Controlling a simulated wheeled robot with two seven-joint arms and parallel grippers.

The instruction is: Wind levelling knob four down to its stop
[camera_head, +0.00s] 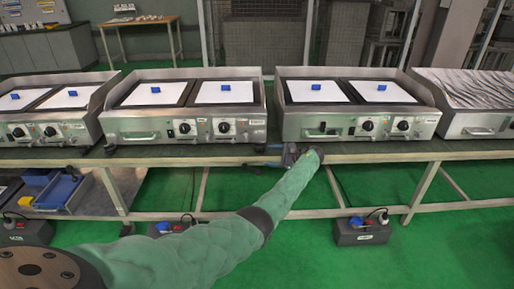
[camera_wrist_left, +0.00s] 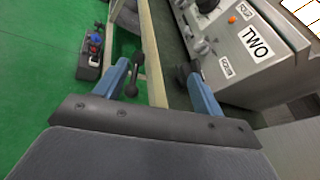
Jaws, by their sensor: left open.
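The griddle labelled TWO (camera_wrist_left: 258,42) fills the upper right of the left wrist view, with a FOUR label (camera_wrist_left: 227,68) at its lower front corner. In the head view it appears to be the second griddle (camera_head: 190,128) from the left. My left gripper (camera_head: 266,156) is open at the bench's front edge, near that griddle's right front corner. In the left wrist view its blue fingers (camera_wrist_left: 160,72) stand apart, with bare bench edge between them. A dark shape by the right finger may include levelling knob four; I cannot separate it from the fingertip. My right gripper is out of view.
More griddles (camera_head: 355,125) stand along the bench (camera_head: 400,156), one close to the right of my gripper. Black boxes (camera_head: 362,232) with blue plugs stand low under the bench. A blue bin (camera_head: 60,190) is at the lower left. Green floor (camera_head: 440,240) is open in front.

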